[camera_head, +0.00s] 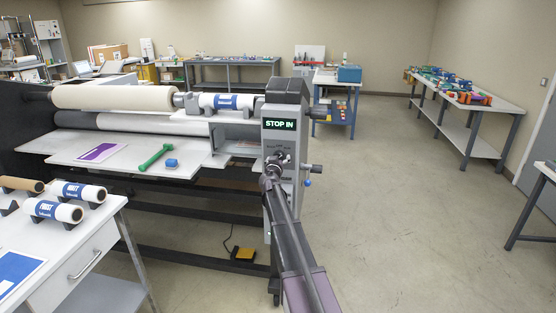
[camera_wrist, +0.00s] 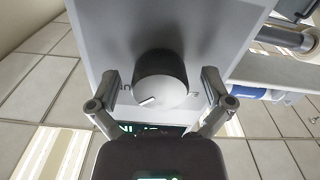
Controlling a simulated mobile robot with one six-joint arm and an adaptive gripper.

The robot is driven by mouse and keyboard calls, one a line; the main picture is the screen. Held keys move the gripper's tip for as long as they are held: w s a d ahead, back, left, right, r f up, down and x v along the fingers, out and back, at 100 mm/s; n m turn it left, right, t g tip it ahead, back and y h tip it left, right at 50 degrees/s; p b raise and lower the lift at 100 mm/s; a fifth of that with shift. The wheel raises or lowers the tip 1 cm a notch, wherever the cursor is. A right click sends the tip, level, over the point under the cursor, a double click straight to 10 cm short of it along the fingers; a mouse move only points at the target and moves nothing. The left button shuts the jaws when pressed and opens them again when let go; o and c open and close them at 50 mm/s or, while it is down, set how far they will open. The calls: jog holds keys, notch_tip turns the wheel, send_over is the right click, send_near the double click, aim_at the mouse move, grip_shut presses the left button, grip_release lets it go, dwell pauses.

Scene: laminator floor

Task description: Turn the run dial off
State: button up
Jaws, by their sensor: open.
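The run dial (camera_wrist: 162,78) is a dark round knob with a grey face on the grey control panel (camera_wrist: 100,30), in the middle of the wrist view. A white pointer line on its face slants toward the lower left of that view. Small marks beside the knob are partly hidden. My gripper (camera_wrist: 160,88) is open, with one finger on each side of the dial and a visible gap at each side. In the head view my gripper (camera_head: 274,165) is at the control column's front and largely hides the dial.
The laminator (camera_head: 130,125) with its rollers extends left of the column. A lever with a blue knob (camera_head: 307,182) sticks out at the column's right. A white table with film rolls (camera_head: 110,215) stands at the front left. The floor (camera_head: 400,220) to the right is clear.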

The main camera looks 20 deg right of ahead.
jog(key=c, duration=1.1)
jog(key=shift+c, duration=0.2)
jog(key=shift+n, duration=0.5)
jog(key=n, duration=0.3)
jog(key=shift+d+r+n, duration=0.1)
jog(key=shift+n, duration=0.2)
jog(key=n, duration=0.4)
jog(key=shift+n, duration=0.3)
